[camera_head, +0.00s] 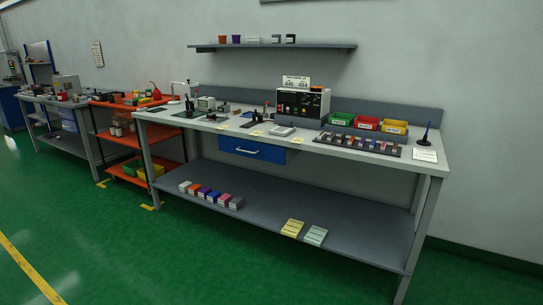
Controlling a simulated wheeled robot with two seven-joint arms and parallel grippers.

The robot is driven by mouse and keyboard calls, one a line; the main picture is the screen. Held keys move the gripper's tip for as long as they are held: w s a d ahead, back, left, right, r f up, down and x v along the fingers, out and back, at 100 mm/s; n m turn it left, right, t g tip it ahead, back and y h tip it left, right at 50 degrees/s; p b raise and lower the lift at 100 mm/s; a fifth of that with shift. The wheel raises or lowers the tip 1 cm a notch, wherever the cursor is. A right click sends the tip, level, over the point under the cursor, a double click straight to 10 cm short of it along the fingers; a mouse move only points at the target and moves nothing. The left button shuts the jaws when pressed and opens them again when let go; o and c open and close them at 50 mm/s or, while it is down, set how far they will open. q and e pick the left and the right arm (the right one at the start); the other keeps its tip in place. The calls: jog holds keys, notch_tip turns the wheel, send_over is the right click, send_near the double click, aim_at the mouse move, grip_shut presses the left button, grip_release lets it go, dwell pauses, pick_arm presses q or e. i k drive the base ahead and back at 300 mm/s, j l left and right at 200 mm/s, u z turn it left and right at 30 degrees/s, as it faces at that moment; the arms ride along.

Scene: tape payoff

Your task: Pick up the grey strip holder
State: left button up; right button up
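I cannot make out for certain which thing is the grey strip holder. A dark tray with a row of small coloured pieces (340,142) lies on the right part of the workbench top (300,145). A row of small boxes in several colours stands on the lower shelf, with a grey one (236,203) at its right end. A small light grey block (282,131) lies near the bench's front edge, left of the dark tray. Neither of my grippers is in view.
A dark machine (303,102) and green, red and yellow bins (367,123) stand along the back of the bench. A blue drawer (252,149) hangs below. An orange cart (128,140) stands at left. The green floor (180,260) in front is clear.

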aim_at(330, 139)
jog(key=i+j+z, duration=0.1)
jog(key=i, duration=1.6)
